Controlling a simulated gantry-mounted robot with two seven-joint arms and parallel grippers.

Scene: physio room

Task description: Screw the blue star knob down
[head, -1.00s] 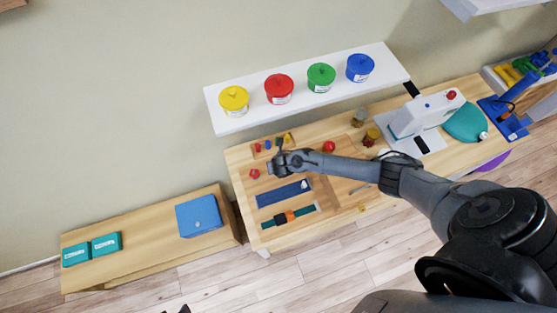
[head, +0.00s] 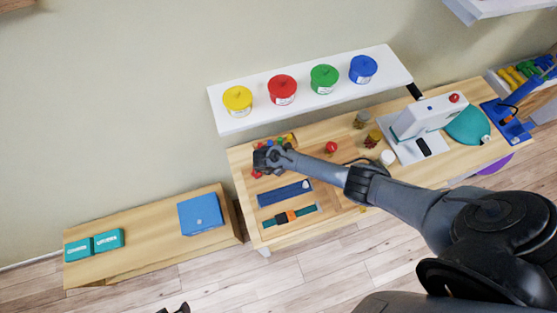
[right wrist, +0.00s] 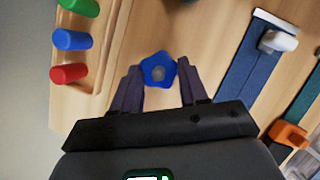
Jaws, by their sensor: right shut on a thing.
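The blue star knob (right wrist: 158,69) has a grey round centre and sits between the two fingertips of my right gripper (right wrist: 160,78) in the right wrist view. The gripper is shut on it, with one dark finger on each side. In the head view my right gripper (head: 268,160) is over the left part of the wooden worktable and hides the knob. What is under the knob is hidden. A small dark tip of my left gripper (head: 175,309) shows at the bottom edge of the head view; its jaws cannot be made out.
A dark blue strip (head: 286,193) and a strap with an orange buckle (head: 288,217) lie nearby. A white shelf (head: 225,120) with several coloured tubs is behind.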

